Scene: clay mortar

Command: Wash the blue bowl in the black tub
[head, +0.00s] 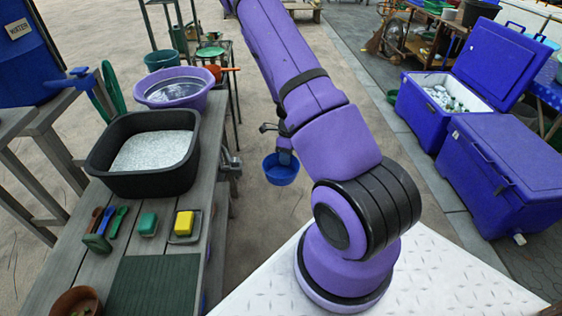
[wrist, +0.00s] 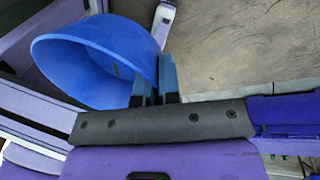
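The blue bowl (head: 281,170) hangs in the air beside the wooden bench, to the right of its edge in the head view. In the wrist view the blue bowl (wrist: 95,62) is tilted, with its rim between the two fingers of my gripper (wrist: 156,82). My gripper is shut on the bowl's rim; in the head view it is small and partly hidden behind my arm. The black tub (head: 110,185) stands on the bench to the left of the bowl. It holds whitish, foamy-looking contents.
A purple basin (head: 180,86) of water stands behind the tub. A yellow sponge (head: 184,222), a green block (head: 147,222), small brushes and a dark green mat (head: 155,285) lie on the bench's near part. Blue coolers (head: 520,170) stand at right. Bare ground lies beyond the bench.

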